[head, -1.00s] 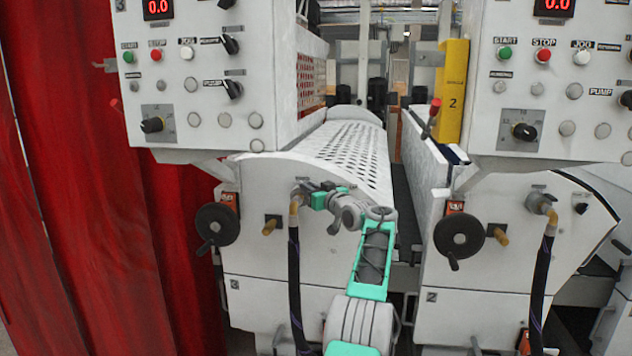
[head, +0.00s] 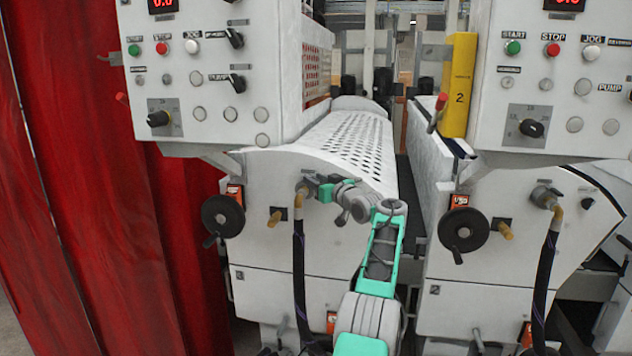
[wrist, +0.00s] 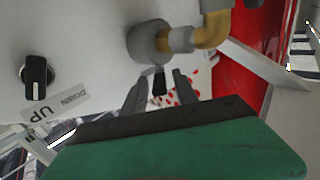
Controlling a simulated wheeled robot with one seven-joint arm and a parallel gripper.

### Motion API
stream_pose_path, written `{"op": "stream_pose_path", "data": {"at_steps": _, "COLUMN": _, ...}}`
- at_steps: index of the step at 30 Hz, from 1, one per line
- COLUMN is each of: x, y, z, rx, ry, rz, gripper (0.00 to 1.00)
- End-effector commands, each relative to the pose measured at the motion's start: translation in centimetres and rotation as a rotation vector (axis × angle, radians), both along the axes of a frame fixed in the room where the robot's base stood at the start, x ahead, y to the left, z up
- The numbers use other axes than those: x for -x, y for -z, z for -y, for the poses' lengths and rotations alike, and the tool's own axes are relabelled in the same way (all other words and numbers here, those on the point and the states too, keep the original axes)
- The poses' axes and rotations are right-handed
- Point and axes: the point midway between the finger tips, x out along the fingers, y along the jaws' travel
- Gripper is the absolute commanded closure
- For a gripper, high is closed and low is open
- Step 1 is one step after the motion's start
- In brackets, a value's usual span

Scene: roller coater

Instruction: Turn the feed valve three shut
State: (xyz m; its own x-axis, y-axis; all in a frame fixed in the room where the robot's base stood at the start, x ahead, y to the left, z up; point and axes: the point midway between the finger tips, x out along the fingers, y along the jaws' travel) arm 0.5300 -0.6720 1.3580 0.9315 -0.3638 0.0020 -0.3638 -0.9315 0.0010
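The feed valve on the left machine, marked 3, has a grey round body that shows in the wrist view (wrist: 148,42). A brass elbow (wrist: 212,28) comes out of it, and in the head view a black hose (head: 299,265) hangs from it. A short black lever (wrist: 159,84) sticks out from the valve body. My gripper (wrist: 160,93) has one grey finger on each side of this lever, with gaps visible, so it looks open around it. In the head view my gripper (head: 320,191) is right beside the valve and partly hides it.
A black handwheel (head: 223,216) is left of the valve. A black UP/DOWN switch (wrist: 36,84) sits on the panel in the wrist view. Machine 2 (head: 480,292) stands to the right with its own handwheel (head: 463,230) and hose. A red curtain (head: 100,220) covers the left side.

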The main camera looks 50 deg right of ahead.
Motion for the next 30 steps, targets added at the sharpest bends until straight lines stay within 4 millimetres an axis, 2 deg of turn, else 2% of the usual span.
{"op": "stream_pose_path", "data": {"at_steps": 11, "x": 0.5, "y": 0.4, "z": -0.1, "rx": -0.002, "ry": 0.000, "rz": -0.001, "gripper": 0.62}}
{"op": "stream_pose_path", "data": {"at_steps": 24, "x": 6.7, "y": 0.4, "z": -2.5, "rx": 0.000, "ry": 0.001, "rz": -0.001, "gripper": 0.62}}
{"op": "stream_pose_path", "data": {"at_steps": 30, "x": 7.3, "y": 0.1, "z": -2.8, "rx": -0.001, "ry": 0.000, "rz": -0.001, "gripper": 0.62}}
